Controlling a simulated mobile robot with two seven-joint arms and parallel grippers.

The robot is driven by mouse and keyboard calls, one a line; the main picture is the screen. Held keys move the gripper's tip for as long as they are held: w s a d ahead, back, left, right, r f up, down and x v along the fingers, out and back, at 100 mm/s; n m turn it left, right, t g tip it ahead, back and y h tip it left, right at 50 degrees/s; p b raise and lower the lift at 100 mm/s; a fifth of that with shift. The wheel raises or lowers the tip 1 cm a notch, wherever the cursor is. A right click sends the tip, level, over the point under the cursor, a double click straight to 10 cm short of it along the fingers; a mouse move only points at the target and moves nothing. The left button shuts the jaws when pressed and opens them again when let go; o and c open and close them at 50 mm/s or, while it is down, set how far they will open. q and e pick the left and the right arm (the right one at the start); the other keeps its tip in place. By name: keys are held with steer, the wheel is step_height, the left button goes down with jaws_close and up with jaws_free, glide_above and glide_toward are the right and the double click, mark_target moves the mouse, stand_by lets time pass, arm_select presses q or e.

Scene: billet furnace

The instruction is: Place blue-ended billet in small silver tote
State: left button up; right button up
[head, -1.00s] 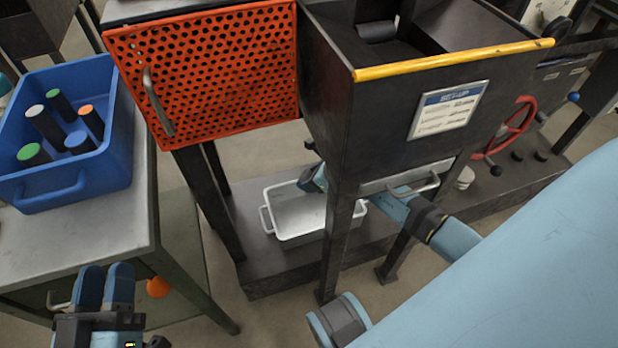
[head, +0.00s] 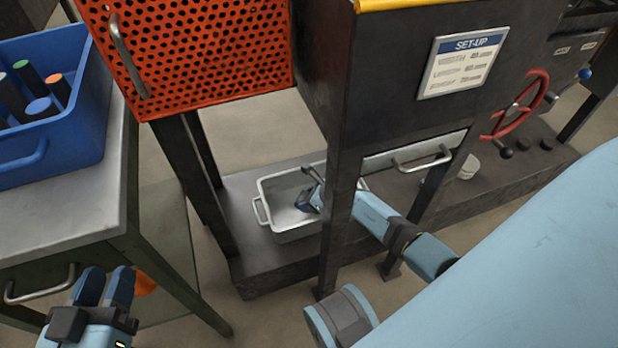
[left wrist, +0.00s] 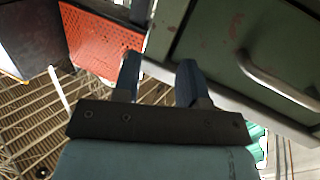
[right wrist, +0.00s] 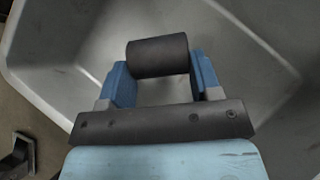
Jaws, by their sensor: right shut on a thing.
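The small silver tote (head: 284,236) stands on the dark plinth under the furnace. My right gripper (head: 309,197) is inside or just over it, partly hidden by a furnace leg. In the right wrist view, my right gripper (right wrist: 158,80) is shut on a dark cylindrical billet (right wrist: 157,57), with the tote's grey interior (right wrist: 95,45) behind it. The held billet's end colour does not show. Another blue-ended billet (head: 41,107) stands in the blue bin at left. My left gripper (head: 104,287) is open and empty in front of the bench; it also shows in the left wrist view (left wrist: 159,80).
The blue bin (head: 60,150) on the bench (head: 60,215) holds several billets with coloured ends. An orange perforated door (head: 200,50) and the dark furnace body (head: 400,120) stand above the tote. A red handwheel (head: 520,105) is at right.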

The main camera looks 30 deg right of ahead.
arm_select(q)
steer(key=shift+w, duration=0.15)
arm_select(e)
steer(key=shift+w+f, duration=0.1)
steer(key=shift+f, duration=0.15)
arm_select(q)
steer(key=shift+r, duration=0.1)
arm_select(e)
steer(key=shift+r, duration=0.1)
steer(key=shift+f, duration=0.35)
arm_select(q)
steer(key=shift+w+a+m+b, duration=0.15)
steer(key=shift+w+m+b, duration=0.05)
steer(key=shift+m+b, duration=0.15)
arm_select(e)
steer(key=shift+f, duration=0.25)
arm_select(q)
steer(key=shift+r, duration=0.15)
arm_select(e)
steer(key=o, duration=1.3)
steer(key=shift+f, duration=0.1)
